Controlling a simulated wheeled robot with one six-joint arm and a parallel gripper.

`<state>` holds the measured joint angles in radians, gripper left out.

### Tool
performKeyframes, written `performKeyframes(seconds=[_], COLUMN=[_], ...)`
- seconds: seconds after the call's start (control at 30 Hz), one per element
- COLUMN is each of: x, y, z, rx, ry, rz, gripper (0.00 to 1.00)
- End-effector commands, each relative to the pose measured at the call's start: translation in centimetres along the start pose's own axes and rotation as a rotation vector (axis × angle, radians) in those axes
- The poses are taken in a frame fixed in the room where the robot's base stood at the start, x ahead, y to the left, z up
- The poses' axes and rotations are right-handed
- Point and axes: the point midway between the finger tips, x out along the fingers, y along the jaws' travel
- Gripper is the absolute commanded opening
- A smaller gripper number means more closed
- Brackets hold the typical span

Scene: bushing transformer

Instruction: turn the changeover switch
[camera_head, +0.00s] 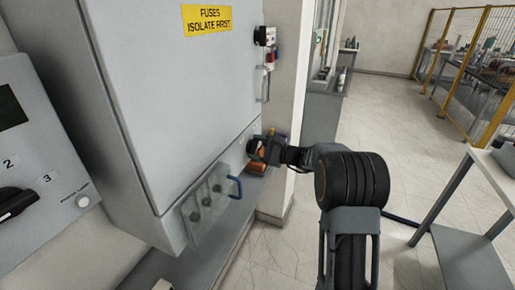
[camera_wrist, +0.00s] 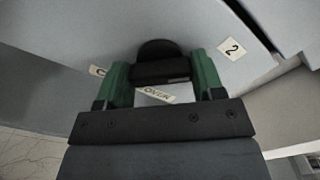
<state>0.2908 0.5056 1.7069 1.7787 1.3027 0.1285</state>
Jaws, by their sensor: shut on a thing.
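In the wrist view a black switch handle (camera_wrist: 160,66) stands on a light grey panel face, between the green fingers of my gripper (camera_wrist: 163,82). My gripper is shut on this handle, and the fingers cover its sides. A label "2" (camera_wrist: 232,48) is to the right of the handle, a partly hidden label (camera_wrist: 98,71) is to its left, and a small text label (camera_wrist: 158,95) shows below it. In the head view my gripper (camera_head: 262,149) is at the lower right of the large grey cabinet, and the handle cannot be made out there.
The large grey cabinet (camera_head: 170,100) bears a yellow fuses sign (camera_head: 207,18). Below my gripper are a blue handle (camera_head: 236,187) and an orange cylinder (camera_head: 256,168). Another panel with a black knob (camera_head: 15,203) is at far left. Open floor (camera_head: 290,235) lies right of the cabinet.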

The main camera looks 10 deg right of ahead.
Motion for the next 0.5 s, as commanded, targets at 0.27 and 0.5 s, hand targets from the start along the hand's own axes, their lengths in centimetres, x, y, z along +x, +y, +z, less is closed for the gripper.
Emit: performKeyframes(seconds=[0.27,0.5], x=[0.0,-0.01], y=[0.25,0.18], z=[-0.15,-0.12], rx=[0.008,0.006], ry=[0.001,0.001], rz=[0.003,0.002], gripper=[0.38,0.81])
